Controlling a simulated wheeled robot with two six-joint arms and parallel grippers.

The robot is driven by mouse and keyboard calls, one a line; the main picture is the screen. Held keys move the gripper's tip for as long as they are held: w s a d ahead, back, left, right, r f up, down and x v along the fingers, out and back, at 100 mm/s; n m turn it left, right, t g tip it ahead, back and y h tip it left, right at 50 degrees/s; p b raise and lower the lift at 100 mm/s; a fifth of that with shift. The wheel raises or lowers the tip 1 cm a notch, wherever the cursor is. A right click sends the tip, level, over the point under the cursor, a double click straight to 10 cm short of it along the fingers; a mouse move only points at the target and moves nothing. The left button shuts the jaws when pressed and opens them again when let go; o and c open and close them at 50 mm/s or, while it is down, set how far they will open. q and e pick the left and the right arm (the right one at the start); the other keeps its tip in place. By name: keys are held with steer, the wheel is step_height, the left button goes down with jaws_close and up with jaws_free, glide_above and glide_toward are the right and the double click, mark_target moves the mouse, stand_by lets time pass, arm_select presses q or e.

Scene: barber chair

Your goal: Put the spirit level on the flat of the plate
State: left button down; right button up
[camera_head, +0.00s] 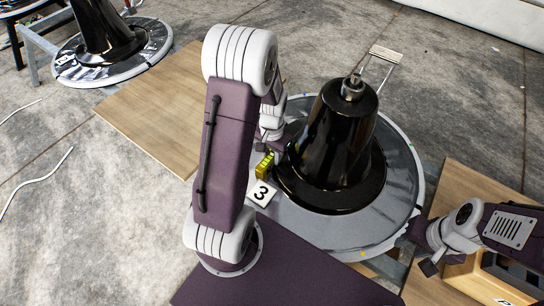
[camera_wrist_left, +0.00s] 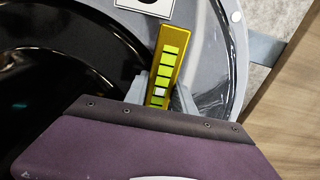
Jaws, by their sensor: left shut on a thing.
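The spirit level (camera_head: 265,165) is a small yellow bar with a row of green windows. My left gripper (camera_head: 263,150) is shut on it, beside the black cone-shaped chair base. In the left wrist view the level (camera_wrist_left: 172,48) stands between the two fingers (camera_wrist_left: 160,95), over the grey plate (camera_wrist_left: 210,65). The round grey plate (camera_head: 395,205) surrounds the black base. I cannot tell whether the level touches the plate. My right gripper (camera_head: 428,262) is at the lower right, away from the level; its fingers are not clear.
The black chair base (camera_head: 335,135) rises from the plate with a metal post on top. A card marked 3 (camera_head: 262,192) lies at the plate's near left edge. A wooden box (camera_head: 485,280) is under my right arm. Wooden boards (camera_head: 155,115) lie at left. Another base (camera_head: 105,35) stands far left.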

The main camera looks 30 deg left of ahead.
arm_select(q)
steer(key=c, duration=1.1)
jaws_free()
steer(key=shift+o, duration=0.2)
